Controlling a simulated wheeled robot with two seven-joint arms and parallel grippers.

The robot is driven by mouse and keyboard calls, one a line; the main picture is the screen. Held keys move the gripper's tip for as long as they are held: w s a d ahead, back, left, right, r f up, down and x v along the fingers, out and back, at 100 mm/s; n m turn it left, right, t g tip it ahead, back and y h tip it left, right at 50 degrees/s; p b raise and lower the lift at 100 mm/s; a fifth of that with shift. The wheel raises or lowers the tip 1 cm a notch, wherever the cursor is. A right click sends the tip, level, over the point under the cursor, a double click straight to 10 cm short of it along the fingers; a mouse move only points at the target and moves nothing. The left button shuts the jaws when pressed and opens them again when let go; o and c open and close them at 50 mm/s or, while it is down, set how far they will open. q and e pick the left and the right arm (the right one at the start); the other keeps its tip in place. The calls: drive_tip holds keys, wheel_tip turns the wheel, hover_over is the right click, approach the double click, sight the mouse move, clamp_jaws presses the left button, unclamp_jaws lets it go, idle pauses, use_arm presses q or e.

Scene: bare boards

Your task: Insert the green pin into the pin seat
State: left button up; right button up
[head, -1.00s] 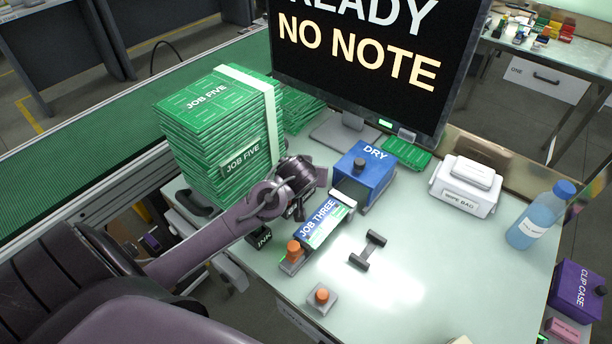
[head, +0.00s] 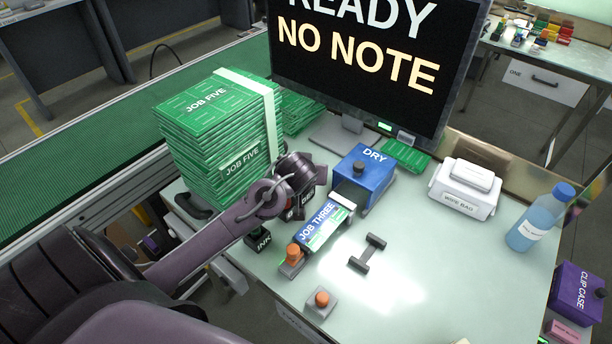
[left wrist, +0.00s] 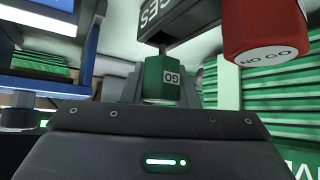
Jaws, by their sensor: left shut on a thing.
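The green pin (left wrist: 162,80), marked GO, is in the left wrist view between the grey fingers of my left gripper (left wrist: 160,92), which is shut on it. A dark block (left wrist: 175,18) with lettering ending in "GES" is just beyond the pin; I cannot tell whether they touch. A red NO GO pin (left wrist: 264,30) hangs at the right of that view. In the head view my left gripper (head: 308,196) is low over the bench, beside the green stack, and its wrist hides the pin. I cannot make out which part is the pin seat. My right gripper is not in view.
A JOB THREE board (head: 318,232) lies beside the blue DRY box (head: 365,178). The INK pot (head: 260,238) is just below my wrist. The JOB FIVE stack (head: 215,125) stands close at the left. The bench's front right is mostly clear.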

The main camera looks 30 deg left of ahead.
use_arm(q)
wheel_tip(320, 180, up, 19)
drive_tip(key=w+m+h+p, duration=0.2)
drive_tip(key=w+p, duration=0.1)
drive_tip(key=p, duration=0.2)
drive_tip(key=s+d+f+m+h+p, duration=0.2)
drive_tip(key=d+f+m+p, duration=0.3)
drive_tip(key=p, duration=0.3)
drive_tip(key=s+d+f+m+h+p, duration=0.3)
drive_tip(key=d+f+m+h+p, duration=0.2)
drive_tip(key=p, duration=0.3)
drive_tip(key=shift+s+d+g, duration=0.25)
drive_tip(key=shift+d+g, duration=0.05)
drive_tip(key=shift+d, duration=0.55)
drive_tip(key=shift+f+b, duration=2)
drive_tip(key=shift+f, duration=0.95)
